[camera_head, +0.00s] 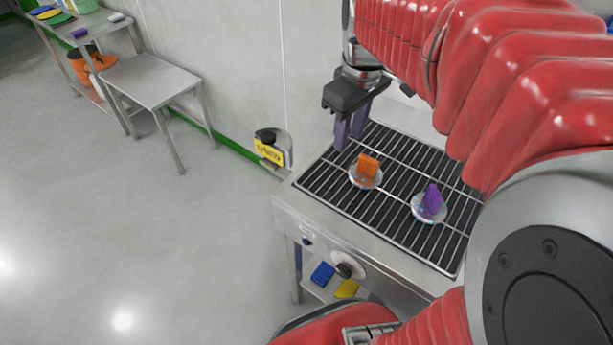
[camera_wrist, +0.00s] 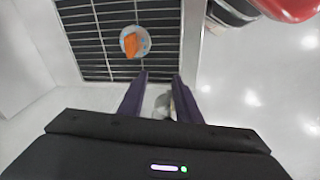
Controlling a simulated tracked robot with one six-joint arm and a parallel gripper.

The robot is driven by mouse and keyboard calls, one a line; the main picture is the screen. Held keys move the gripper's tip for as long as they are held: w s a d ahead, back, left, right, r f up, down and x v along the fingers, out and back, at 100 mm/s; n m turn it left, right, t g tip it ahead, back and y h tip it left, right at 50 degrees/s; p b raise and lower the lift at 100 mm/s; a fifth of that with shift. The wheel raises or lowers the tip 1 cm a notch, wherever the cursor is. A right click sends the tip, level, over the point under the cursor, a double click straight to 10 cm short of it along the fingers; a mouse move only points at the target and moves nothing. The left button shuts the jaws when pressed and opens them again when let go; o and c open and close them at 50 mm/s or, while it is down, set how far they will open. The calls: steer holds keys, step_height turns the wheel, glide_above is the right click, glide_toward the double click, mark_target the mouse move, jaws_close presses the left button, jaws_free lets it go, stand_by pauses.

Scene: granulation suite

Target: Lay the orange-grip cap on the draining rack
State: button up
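The orange-grip cap (camera_head: 367,170) is a pale round disc with an upright orange grip, resting on the dark slatted draining rack (camera_head: 400,222). It also shows in the wrist view (camera_wrist: 131,43), beyond my fingertips. My gripper (camera_head: 349,138) hangs over the left back part of the rack, beside the cap and apart from it. In the wrist view its two purple fingers (camera_wrist: 159,76) stand apart with nothing held between them. A second cap with a purple grip (camera_head: 431,201) lies on the rack to the right of the orange one.
A wall bin labelled USED (camera_head: 270,149) is left of the rack. A bare steel table (camera_head: 150,80) stands farther left, near a shelf table (camera_head: 85,25) with coloured items. Blue (camera_head: 322,273) and yellow (camera_head: 346,289) pieces lie under the rack unit. The floor at left is clear.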

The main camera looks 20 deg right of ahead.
steer(key=s+a+f+m+t, duration=0.2)
steer(key=s+a+m+t, duration=0.1)
steer(key=s+a, duration=0.7)
steer(key=a+m, duration=0.1)
steer(key=a, duration=0.1)
steer(key=shift+a+t+y, duration=0.3)
steer(key=shift+f, duration=0.1)
steer(key=shift+s+d, duration=0.1)
